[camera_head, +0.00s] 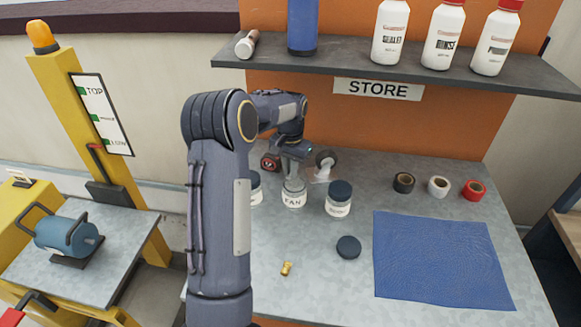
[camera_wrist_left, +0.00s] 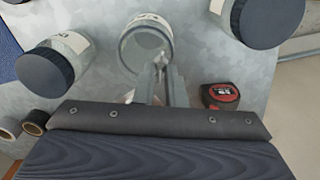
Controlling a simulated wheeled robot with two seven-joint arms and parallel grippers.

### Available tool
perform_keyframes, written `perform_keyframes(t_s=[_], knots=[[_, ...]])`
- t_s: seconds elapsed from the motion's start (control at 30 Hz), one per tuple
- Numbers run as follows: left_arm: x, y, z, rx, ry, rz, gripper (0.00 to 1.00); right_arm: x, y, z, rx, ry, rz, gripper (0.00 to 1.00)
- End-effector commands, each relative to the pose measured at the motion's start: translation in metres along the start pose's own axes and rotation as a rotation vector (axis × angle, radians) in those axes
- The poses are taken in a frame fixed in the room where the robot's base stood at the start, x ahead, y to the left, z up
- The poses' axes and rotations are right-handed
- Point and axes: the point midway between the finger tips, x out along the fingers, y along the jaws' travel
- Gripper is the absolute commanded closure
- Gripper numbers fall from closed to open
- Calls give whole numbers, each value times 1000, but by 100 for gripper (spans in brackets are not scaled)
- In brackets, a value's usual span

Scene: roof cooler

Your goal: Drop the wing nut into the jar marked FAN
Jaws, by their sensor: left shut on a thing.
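The jar marked FAN (camera_head: 293,199) stands open on the bench; its open mouth shows in the wrist view (camera_wrist_left: 124,52). My left gripper (camera_head: 294,176) is at the jar's mouth, pointing down. In the wrist view its fingers (camera_wrist_left: 158,66) are close together over the rim side of the jar. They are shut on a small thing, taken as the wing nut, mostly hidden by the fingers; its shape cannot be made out. Whether the fingertips are inside the rim cannot be told. My right gripper is not in view.
Dark-lidded jars stand right (camera_head: 338,205) and left (camera_head: 255,196) of the FAN jar. A loose dark lid (camera_head: 348,247), a small brass piece (camera_head: 286,268) and a blue mat (camera_head: 440,260) lie in front. A red tape measure (camera_wrist_left: 220,95) and tape rolls (camera_head: 438,187) are nearby.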

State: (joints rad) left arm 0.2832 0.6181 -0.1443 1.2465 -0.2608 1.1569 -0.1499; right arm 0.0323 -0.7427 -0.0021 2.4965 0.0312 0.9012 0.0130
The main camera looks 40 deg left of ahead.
Motion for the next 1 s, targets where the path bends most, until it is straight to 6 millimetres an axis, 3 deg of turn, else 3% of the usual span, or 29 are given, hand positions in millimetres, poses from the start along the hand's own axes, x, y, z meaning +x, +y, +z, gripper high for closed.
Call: perform_keyframes(t_s=[0.07, 0.1, 0.27, 0.63, 1.0], knots=[[0, 0, 0, 0, 0, 0, 100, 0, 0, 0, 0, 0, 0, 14], [0, 0, 0, 0, 0, 0, 85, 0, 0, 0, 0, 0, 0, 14], [0, 0, 0, 0, 0, 0, 64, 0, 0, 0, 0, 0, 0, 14], [-9, 0, -1, 0, 3, -1, 64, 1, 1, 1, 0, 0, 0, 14], [-67, 0, -1, 1, 4, -1, 64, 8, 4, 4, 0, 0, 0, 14]])
